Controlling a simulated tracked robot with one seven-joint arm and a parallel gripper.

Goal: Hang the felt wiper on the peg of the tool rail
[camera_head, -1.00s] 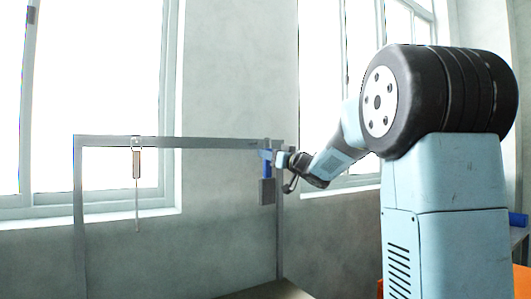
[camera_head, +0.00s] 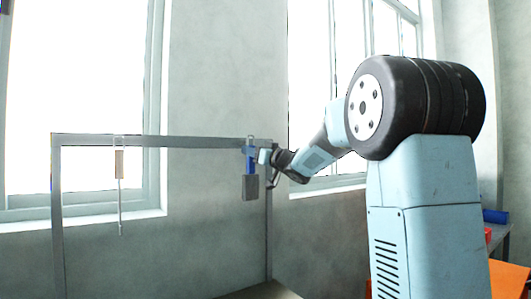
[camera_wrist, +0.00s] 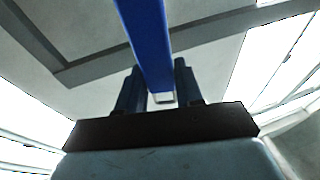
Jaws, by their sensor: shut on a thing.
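The felt wiper has a blue handle (camera_head: 251,159) with a dark grey pad (camera_head: 250,187) at its lower end and a pale loop at its top. It hangs upright in front of the right end of the grey tool rail (camera_head: 190,142), with the loop about level with the bar. My gripper (camera_head: 264,157) is shut on the handle from the right. In the wrist view the blue handle (camera_wrist: 146,40) runs between the two dark fingers (camera_wrist: 161,92). I cannot make out the peg or whether the loop touches it.
Another tool (camera_head: 119,165) with a tan handle and thin rod hangs from the rail's left part. The rail's right post (camera_head: 269,230) stands close by the wiper. A bench (camera_head: 490,240) with blue and red things is at the far right.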

